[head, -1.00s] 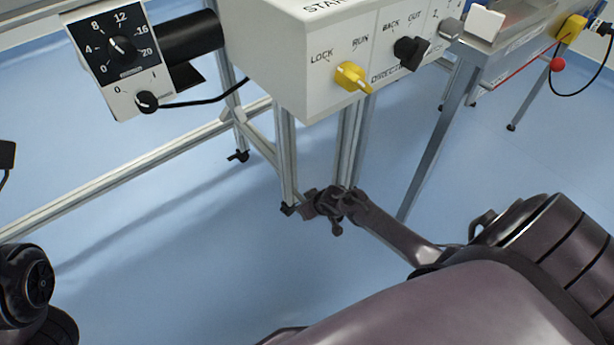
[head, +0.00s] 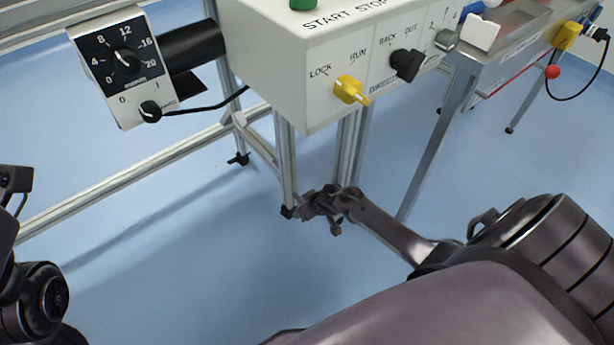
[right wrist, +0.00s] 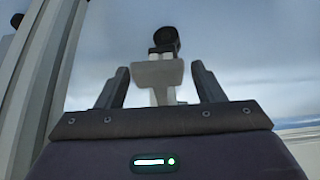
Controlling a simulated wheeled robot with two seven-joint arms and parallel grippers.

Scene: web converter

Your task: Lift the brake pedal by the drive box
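The white box with the START STOP lettering (head: 290,60) stands on metal legs, with a yellow LOCK/RUN knob (head: 350,90) and a black knob (head: 407,65) on its front. My right gripper (head: 318,204) is low beside those legs in the head view. In the right wrist view its two dark fingers (right wrist: 160,88) are apart. No pedal is clear in the head view. My left gripper is out of view.
A dial box (head: 120,68) with a black cable hangs at the upper left. A metal table leg (head: 436,140) stands right of my right gripper. A pale upright post (right wrist: 45,75) is close on its left in the wrist view. The blue floor (head: 170,240) is clear at lower left.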

